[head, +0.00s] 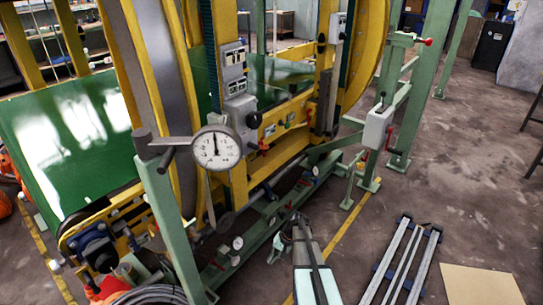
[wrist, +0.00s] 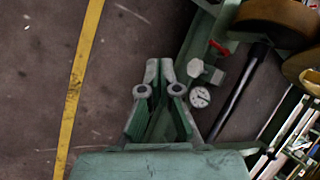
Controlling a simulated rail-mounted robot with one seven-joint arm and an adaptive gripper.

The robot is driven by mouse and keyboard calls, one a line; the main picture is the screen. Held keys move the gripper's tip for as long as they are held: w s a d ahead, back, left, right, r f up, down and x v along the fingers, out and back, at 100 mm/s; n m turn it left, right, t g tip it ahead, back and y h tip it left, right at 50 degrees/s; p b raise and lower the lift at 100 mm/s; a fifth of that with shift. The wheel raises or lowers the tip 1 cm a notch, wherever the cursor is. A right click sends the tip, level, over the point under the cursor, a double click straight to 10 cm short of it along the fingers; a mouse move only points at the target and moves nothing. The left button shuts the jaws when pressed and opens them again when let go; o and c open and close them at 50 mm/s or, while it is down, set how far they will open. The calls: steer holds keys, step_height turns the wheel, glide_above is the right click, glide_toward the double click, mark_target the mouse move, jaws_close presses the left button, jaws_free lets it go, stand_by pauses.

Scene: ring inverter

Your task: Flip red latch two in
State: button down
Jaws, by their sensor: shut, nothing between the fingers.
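My gripper (wrist: 160,68) is shut and empty in the wrist view, its fingers together above the dark floor. In the head view my gripper (head: 297,219) shows small, low in front of the machine. In the wrist view a small red handle (wrist: 218,47) sits on the green frame, right of and apart from my fingertips. In the head view red handles show at the machine's middle (head: 264,145), on the grey box on the right post (head: 390,138) and at the upper right post (head: 427,42). I cannot tell which is latch two.
A small gauge (wrist: 199,97) and a dark bar (wrist: 238,95) lie right of my gripper. The large dial gauge (head: 216,147) stands before the yellow machine frame (head: 233,185). Rails (head: 401,262) lie on the floor at the right. Floor beside the yellow line (wrist: 81,80) is clear.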

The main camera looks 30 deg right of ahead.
steer(key=w+d+r+m+t+y+b, duration=0.1)
steer(key=w+d+r+t, duration=0.1)
steer(key=w+d+r, duration=0.35)
steer(key=w+d+r+t+y+b, duration=0.1)
steer(key=w+d+r+t, duration=0.1)
steer(key=w+d, duration=0.55)
steer(key=w+d+r+t+y, duration=0.1)
steer(key=w+d+r+y, duration=0.1)
steer(key=d+r, duration=0.3)
steer(key=w+d+r+n+t+y+b, duration=0.1)
steer(key=w+d+r, duration=0.4)
steer(key=r, duration=0.7)
steer(key=w+d+r+n+t+y+b, duration=0.1)
steer(key=w+d+r+t+y, duration=0.2)
steer(key=r, duration=0.6)
steer(key=shift+w+d+r+y, duration=0.2)
steer(key=shift+w+d+y, duration=0.35)
steer(key=shift+d, duration=0.55)
steer(key=shift+w+a, duration=0.1)
steer(key=shift+w, duration=0.05)
steer(key=s+a+b+x, duration=0.1)
steer(key=s+x, duration=0.1)
steer(key=x, duration=1)
steer(key=shift+a+f, duration=0.25)
steer(key=shift+a, duration=0.3)
